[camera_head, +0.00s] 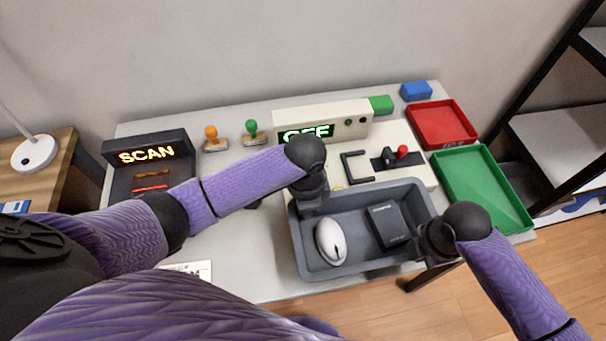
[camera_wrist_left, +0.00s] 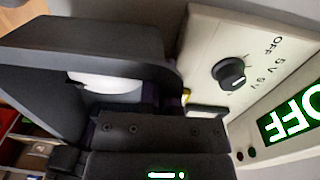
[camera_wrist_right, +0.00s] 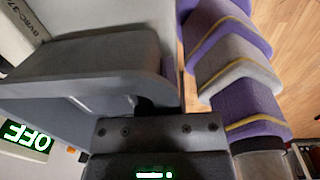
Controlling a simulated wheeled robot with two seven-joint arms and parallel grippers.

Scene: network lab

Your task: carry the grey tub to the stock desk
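The grey tub (camera_head: 300,236) is near the front edge of the white table, roughly level. A white mouse (camera_head: 331,241) and a dark box (camera_head: 388,224) lie in it. My left gripper (camera_head: 312,205) is at the tub's left wall, and my right gripper (camera_head: 425,240) is at its right wall. Both seem shut on the rim; the fingertips are mostly hidden. The tub wall fills much of the left wrist view (camera_wrist_left: 100,45) and the right wrist view (camera_wrist_right: 95,60). I cannot tell whether its base touches the table.
Behind the tub stands a cream device with an OFF display (camera_head: 325,122). A red tray (camera_head: 441,124) and a green tray (camera_head: 483,187) are at right, near a dark-framed shelf (camera_head: 560,130). A SCAN unit (camera_head: 150,165) and a wooden desk (camera_head: 50,165) with a lamp are at left.

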